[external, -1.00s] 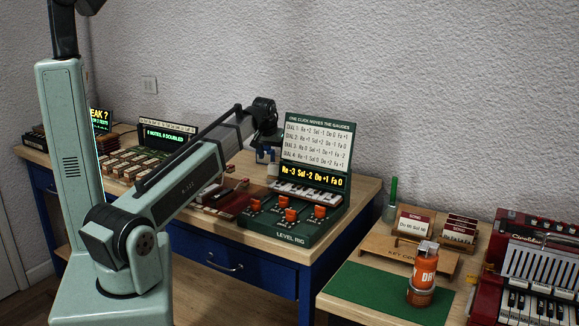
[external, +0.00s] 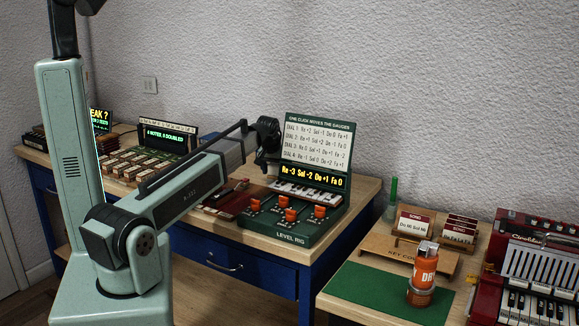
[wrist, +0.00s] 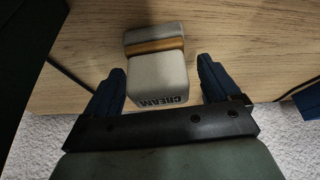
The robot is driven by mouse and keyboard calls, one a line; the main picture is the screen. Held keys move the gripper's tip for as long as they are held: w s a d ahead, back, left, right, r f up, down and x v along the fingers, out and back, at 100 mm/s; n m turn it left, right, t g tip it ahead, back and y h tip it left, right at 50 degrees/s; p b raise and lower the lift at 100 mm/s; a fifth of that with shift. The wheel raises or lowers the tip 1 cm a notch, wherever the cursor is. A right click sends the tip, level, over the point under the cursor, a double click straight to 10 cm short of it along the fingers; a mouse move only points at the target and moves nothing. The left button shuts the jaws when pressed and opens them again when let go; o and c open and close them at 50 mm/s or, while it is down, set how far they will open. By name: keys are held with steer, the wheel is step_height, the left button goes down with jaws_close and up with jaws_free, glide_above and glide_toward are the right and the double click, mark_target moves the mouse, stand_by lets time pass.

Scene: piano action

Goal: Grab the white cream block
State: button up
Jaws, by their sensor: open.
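The white cream block (wrist: 158,75) is a pale rounded block with a tan band and the word CREAM on its near face. In the wrist view it sits on the wooden tabletop near its edge. My gripper (wrist: 160,82) is open, with one blue finger on each side of the block's near part. I see gaps between the fingers and the block, and cannot tell the height between them. In the external view the block is hidden, and my gripper is hidden behind my arm.
The green level rig (external: 300,205) with orange knobs stands right of my wrist in the external view. A dark red item (external: 225,198) lies on the wooden desk left of it. A lower table with an orange can (external: 424,268) is at the right.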

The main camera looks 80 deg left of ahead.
steer(key=shift+c, duration=0.4)
steer(key=c, duration=1)
steer(key=shift+r, duration=0.1)
steer(key=shift+c, duration=0.2)
